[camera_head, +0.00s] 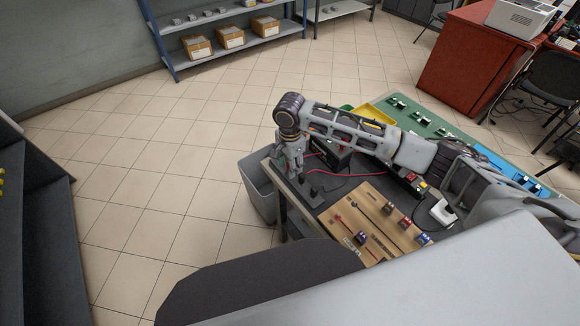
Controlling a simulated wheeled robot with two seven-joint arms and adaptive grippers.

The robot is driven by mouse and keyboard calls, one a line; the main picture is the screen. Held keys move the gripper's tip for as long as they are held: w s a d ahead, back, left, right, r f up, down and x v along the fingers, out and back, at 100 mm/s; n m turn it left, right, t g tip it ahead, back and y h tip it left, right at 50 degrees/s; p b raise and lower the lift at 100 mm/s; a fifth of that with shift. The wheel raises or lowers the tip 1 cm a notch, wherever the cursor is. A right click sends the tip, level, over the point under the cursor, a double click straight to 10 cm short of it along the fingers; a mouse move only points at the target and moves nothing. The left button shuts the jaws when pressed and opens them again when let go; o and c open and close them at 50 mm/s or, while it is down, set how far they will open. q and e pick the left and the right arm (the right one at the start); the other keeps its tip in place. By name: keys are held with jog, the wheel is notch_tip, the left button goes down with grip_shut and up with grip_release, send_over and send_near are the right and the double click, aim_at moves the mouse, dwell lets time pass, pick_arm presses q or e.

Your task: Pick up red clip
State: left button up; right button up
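A wooden board (372,215) lies on the dark workbench. Several small clip-like pieces sit on it. One reddish piece (404,223) is near the board's right side, and another dark red one (387,209) is just up and left of it. I cannot tell for sure which is the red clip. My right arm comes in from the right over the bench, and its gripper (309,190) points down left of the board, apart from these pieces. Its fingers are small and dark, so I cannot tell whether they are open or hold anything. My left gripper is out of view.
A grey bin (259,187) stands on the floor at the bench's left end. A yellow tray (374,111) and a green mat (425,122) with parts lie behind my arm. A red cable (349,175) runs across the bench. A blue shelf (232,50) stands at the back.

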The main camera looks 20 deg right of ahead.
jog(key=shift+f, duration=0.25)
jog(key=c, duration=0.9)
